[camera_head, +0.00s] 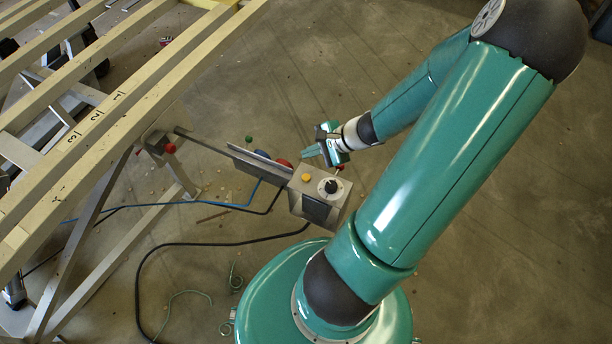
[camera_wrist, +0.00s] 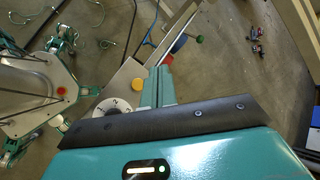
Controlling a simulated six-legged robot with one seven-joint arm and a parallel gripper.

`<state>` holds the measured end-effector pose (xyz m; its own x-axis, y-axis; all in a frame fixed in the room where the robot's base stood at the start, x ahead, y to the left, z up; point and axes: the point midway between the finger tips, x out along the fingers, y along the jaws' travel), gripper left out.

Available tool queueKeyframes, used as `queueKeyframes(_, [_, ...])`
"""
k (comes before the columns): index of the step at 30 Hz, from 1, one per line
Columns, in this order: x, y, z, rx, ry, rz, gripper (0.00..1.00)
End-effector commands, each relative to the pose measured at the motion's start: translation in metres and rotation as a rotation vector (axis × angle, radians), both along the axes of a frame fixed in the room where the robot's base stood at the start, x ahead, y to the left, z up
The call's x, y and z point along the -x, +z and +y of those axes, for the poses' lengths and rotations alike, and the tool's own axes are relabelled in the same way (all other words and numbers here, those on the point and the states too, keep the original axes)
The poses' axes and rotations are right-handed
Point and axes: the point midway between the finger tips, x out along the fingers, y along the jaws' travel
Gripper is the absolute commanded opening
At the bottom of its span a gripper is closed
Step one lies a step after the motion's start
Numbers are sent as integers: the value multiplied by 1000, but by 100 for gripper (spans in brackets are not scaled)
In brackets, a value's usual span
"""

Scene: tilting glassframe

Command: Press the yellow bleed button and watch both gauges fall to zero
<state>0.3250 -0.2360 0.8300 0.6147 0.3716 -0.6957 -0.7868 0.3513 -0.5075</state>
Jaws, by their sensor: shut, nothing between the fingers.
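The yellow bleed button (camera_head: 305,178) is a small round cap on top of a grey control box (camera_head: 300,205); it also shows in the wrist view (camera_wrist: 138,84). My gripper (camera_head: 309,153) is shut and empty, behind the box in the head view. In the wrist view its teal fingers (camera_wrist: 166,62) pass to the right of the button, apart from it in the picture. A blue round part (camera_head: 262,154) and a red round part (camera_head: 284,163) sit behind the grey rail, possibly the gauges. Their faces and needles are hidden, so no reading shows.
A dial with a black knob (camera_head: 331,186) sits beside the button. A grey rail (camera_head: 250,160) runs left from the box towards the slatted wooden frame (camera_head: 90,130). Blue and black hoses (camera_head: 140,262) lie on the floor. The floor at right is mostly clear.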

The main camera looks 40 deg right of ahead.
Motion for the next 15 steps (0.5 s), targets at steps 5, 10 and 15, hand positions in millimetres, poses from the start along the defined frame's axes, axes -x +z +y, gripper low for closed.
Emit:
queueKeyframes(5, [0,-5,0,-1,0,1,0])
queueKeyframes(10, [0,-23,1,-4,0,1,0])
queueKeyframes(15, [0,-46,0,-4,-1,0,0])
